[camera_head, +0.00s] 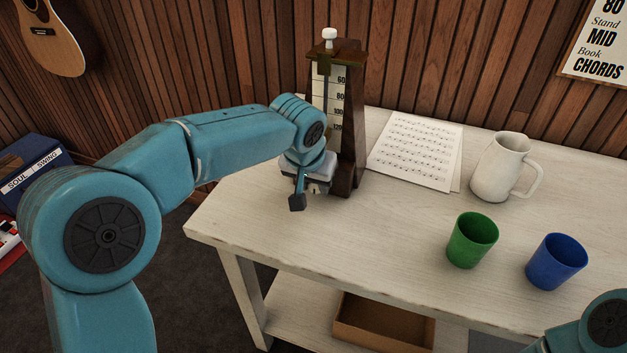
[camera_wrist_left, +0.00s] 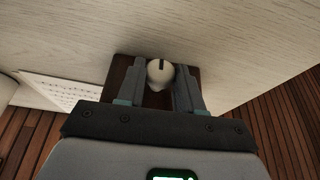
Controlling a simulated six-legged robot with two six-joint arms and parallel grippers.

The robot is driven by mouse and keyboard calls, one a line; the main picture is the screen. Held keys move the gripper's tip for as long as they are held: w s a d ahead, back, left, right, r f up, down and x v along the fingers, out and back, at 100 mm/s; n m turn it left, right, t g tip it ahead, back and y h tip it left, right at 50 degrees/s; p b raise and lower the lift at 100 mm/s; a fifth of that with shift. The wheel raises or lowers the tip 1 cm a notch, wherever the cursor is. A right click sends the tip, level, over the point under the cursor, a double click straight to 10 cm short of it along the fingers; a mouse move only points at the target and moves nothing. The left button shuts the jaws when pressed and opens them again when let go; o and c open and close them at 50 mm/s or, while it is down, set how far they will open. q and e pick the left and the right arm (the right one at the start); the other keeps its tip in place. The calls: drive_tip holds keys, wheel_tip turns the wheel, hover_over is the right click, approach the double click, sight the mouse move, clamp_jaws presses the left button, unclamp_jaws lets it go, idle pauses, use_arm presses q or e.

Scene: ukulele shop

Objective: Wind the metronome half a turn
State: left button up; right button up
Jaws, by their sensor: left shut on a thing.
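The metronome (camera_head: 347,145) is a tall dark-brown wooden case standing upright on the table's left part, with a numbered pale scale on its front and a white knob (camera_head: 329,36) on top, clear of the gripper. My left gripper (camera_head: 302,190) points down at the metronome's lower front left and covers part of it. In the left wrist view, its fingers are shut on a round white knob (camera_wrist_left: 159,75) with a dark mark, over a dark-brown piece (camera_wrist_left: 122,75). In the head view, what the fingers hold is hidden. My right gripper is out of view.
On the white table (camera_head: 385,230), sheet music (camera_head: 415,150) lies right of the metronome. Farther right are a white pitcher (camera_head: 497,168), a green cup (camera_head: 472,240) and a blue cup (camera_head: 556,262). A wood-panelled wall (camera_head: 220,60) stands behind. The table's front middle is clear.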

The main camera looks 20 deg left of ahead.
use_arm(q)
drive_tip(key=o, duration=1)
drive_tip(key=p+v, duration=0.3)
drive_tip(key=v, duration=1.3)
drive_tip(key=shift+s+r, duration=0.1)
